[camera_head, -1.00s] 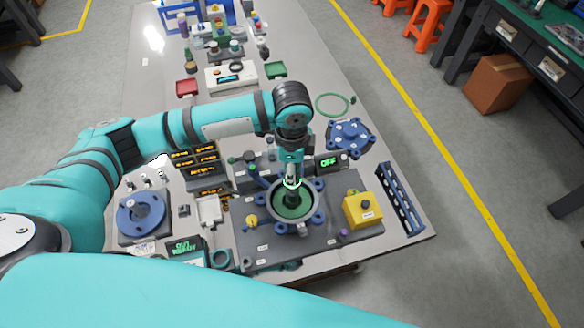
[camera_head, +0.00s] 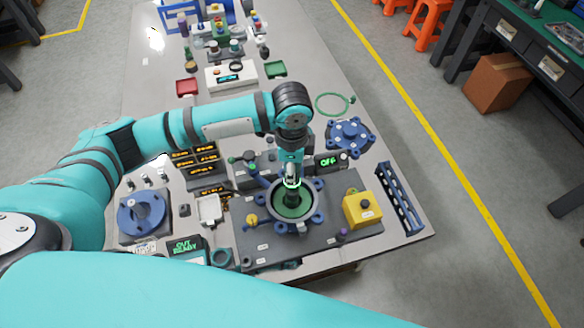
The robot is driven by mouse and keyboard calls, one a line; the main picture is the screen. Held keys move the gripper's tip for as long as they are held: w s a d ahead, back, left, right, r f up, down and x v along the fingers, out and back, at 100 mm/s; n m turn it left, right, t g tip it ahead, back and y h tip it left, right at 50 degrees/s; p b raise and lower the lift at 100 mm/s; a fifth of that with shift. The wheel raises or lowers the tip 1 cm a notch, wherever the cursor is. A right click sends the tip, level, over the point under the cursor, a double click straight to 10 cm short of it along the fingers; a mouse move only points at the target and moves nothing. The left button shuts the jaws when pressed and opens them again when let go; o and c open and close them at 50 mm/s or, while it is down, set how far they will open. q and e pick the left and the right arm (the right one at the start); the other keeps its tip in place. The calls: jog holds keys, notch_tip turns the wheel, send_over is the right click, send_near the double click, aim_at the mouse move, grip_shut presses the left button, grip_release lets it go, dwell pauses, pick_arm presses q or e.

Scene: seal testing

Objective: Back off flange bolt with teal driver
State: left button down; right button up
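My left gripper (camera_head: 291,190) points down over the middle of a round flange housing (camera_head: 270,215) with a green inside and blue bolts or clamps around its rim. The fingers are small and dark here, so I cannot tell whether they are open or hold anything. A blue bolt (camera_head: 318,216) sits at the rim's right. A blue flange cover (camera_head: 349,137) with several studs lies behind, to the right. I cannot single out the teal driver; small green-topped items stand left of the gripper, partly hidden. My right gripper is not in view.
A yellow button box (camera_head: 362,209) and a blue slotted rack (camera_head: 400,198) stand right of the housing. A display reading OFF (camera_head: 328,162) is behind it. A blue disc fixture (camera_head: 142,216) is at left. Red (camera_head: 187,88) and green (camera_head: 276,69) trays lie farther back.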

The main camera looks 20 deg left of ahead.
pick_arm(q)
jog(key=shift+p, duration=0.95)
dwell(2.1)
dwell(0.6)
jog(key=shift+w+r, duration=0.15)
jog(key=shift+r, duration=2.5)
